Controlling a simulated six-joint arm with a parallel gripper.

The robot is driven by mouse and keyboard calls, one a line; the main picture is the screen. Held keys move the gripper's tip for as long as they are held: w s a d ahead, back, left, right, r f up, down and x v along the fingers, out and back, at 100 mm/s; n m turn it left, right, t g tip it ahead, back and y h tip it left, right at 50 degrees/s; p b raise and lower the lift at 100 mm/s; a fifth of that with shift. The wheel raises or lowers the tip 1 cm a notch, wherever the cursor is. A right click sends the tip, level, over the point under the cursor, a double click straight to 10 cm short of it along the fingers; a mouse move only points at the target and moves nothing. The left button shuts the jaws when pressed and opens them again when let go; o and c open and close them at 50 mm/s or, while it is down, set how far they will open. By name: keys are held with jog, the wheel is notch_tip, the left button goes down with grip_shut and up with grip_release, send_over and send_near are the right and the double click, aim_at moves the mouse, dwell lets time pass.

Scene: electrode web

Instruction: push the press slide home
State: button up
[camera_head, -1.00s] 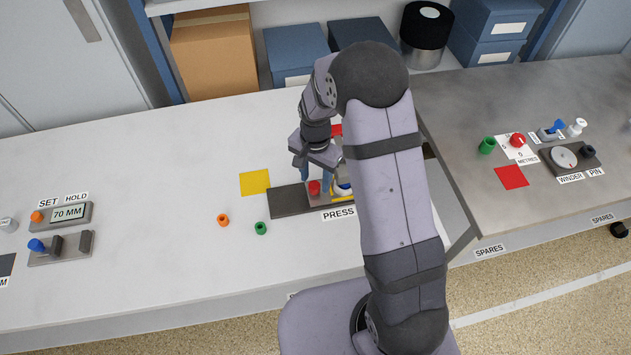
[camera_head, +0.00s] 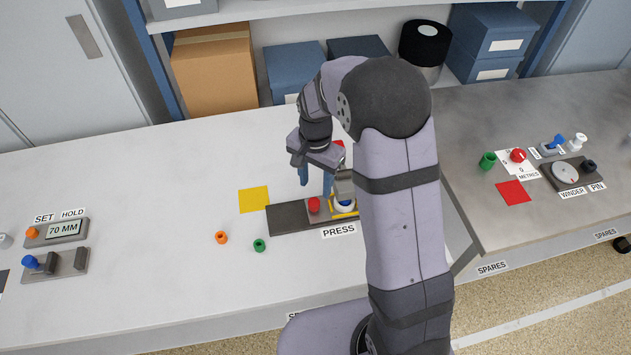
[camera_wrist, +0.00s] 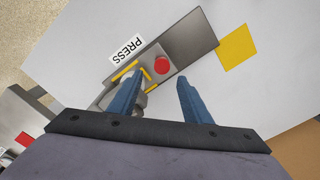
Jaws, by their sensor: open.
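The press is a dark grey plate (camera_head: 288,219) on the white bench, labelled PRESS. A lighter grey slide block with a red knob (camera_head: 314,205) sits on it beside the grey press body (camera_head: 344,187), with yellow marks and a blue and white part there. My gripper (camera_head: 315,189) is open and empty, above and behind the red knob. In the wrist view its blue fingers (camera_wrist: 160,77) are apart. The left finger overlaps the press body and yellow marks; the red knob (camera_wrist: 161,65) shows between the fingertips. My arm hides the press's right end in the head view.
A yellow square (camera_head: 254,199) lies left of the press. An orange ring (camera_head: 221,237) and a green ring (camera_head: 259,245) lie in front. A grey bench (camera_head: 470,160) with a winder is at right. The bench left of the press is mostly clear.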

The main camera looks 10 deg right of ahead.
notch_tip(320, 180, up, 8)
jog(key=p, duration=0.6)
jog(key=shift+f, duration=0.1)
dwell(0.4)
jog(key=s+f+n+g, duration=0.2)
jog(key=s+f+n, duration=0.2)
jog(key=s+n, duration=0.6)
jog(key=s+d+r+m+t, duration=0.1)
jog(key=s+d+r+t, duration=0.1)
jog(key=s+r, duration=0.4)
jog(key=shift+s+d+r+b, duration=0.25)
jog(key=shift+s+d+b, duration=0.25)
jog(key=shift+s, duration=1.4)
